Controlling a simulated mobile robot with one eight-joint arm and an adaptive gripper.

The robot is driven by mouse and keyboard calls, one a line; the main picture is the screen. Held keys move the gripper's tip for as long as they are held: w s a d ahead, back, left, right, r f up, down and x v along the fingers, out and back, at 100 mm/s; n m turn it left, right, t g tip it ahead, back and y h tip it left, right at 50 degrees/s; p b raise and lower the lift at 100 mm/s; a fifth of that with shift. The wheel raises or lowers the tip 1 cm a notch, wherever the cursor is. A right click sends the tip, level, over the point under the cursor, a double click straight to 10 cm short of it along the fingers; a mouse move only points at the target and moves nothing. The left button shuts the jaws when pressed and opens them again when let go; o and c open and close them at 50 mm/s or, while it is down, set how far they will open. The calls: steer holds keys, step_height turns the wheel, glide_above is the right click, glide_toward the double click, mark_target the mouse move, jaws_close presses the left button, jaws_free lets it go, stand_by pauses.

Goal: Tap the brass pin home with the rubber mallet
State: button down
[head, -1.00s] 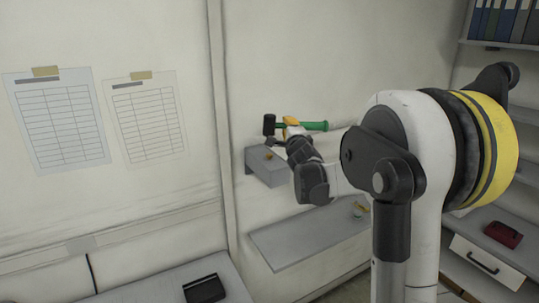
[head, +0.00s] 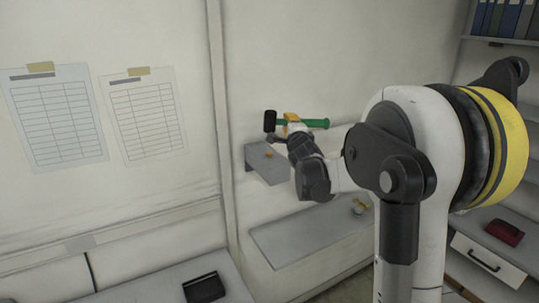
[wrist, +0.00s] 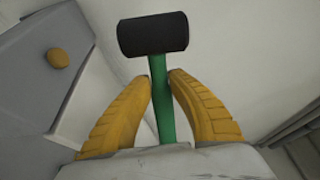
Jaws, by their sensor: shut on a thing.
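The rubber mallet has a black head (head: 270,121) and a green handle (head: 315,123). My gripper (head: 287,121) is shut on the handle, in front of the wall and above the small grey shelf block (head: 262,163). In the wrist view the yellow fingers (wrist: 160,82) close on both sides of the green handle, with the black mallet head (wrist: 153,34) beyond the fingertips. The brass pin (head: 268,154) stands on the grey block, below the mallet head and apart from it. Its round top also shows in the wrist view (wrist: 58,58), left of the mallet head.
A longer grey ledge (head: 305,235) is below the block, with a small yellowish item (head: 360,206) at its right end. A dark box (head: 204,288) lies on the bench at lower left. Shelves with a red case (head: 505,233) stand at right.

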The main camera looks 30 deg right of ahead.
steer(key=shift+f, duration=0.2)
steer(key=shift+s+a+r, duration=0.1)
steer(key=shift+s+r, duration=0.1)
steer(key=shift+r, duration=0.05)
steer(key=shift+r+p, duration=0.65)
steer(key=shift+r, duration=0.3)
steer(key=shift+r+p, duration=0.3)
steer(key=shift+r, duration=0.15)
steer(key=shift+f, duration=0.15)
